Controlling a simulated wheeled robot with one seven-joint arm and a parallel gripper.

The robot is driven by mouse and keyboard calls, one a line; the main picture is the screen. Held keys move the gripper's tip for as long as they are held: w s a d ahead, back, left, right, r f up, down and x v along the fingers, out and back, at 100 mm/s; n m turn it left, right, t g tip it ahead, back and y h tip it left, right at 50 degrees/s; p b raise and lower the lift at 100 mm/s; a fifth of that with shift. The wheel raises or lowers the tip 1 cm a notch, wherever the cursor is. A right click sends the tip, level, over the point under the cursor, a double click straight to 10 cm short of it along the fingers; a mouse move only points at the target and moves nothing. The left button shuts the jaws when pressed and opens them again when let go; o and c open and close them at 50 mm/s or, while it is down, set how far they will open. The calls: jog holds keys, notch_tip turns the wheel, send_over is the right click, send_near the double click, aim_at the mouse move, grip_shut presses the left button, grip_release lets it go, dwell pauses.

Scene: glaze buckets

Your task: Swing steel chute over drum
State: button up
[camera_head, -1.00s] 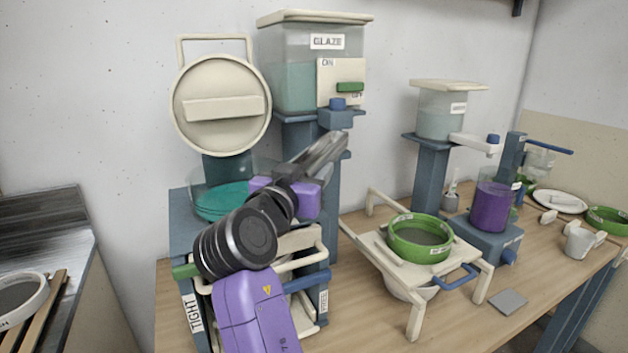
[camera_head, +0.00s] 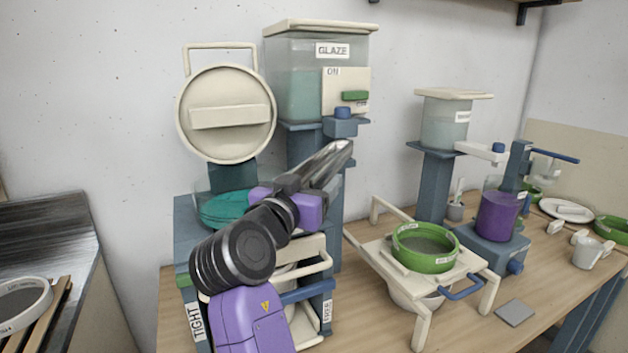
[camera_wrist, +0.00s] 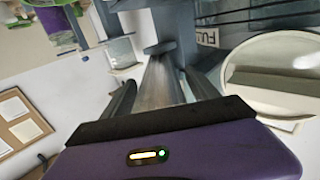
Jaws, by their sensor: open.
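The steel chute (camera_head: 334,157) slants up to the right below the glaze tank's blue outlet in the head view. In the wrist view the chute (camera_wrist: 160,85) runs between my two fingers. My gripper (camera_head: 315,178) is at the chute, with its jaws open on either side of it; it also shows in the wrist view (camera_wrist: 160,92). I cannot tell whether a finger touches the chute. The drum (camera_head: 222,210) with teal glaze stands left of the chute, partly hidden by my arm. Its round cream lid (camera_head: 227,140) is raised upright behind it.
The glaze tank (camera_head: 300,75) stands on a blue post, with a green switch (camera_head: 355,95). A green sieve (camera_head: 425,262) rests on a cream stand to the right. Further right is a purple-filled vessel (camera_head: 497,215). Some bare wooden table lies in front.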

jog(key=v, duration=0.6)
jog(key=shift+s+b, duration=0.3)
jog(key=shift+b, duration=0.05)
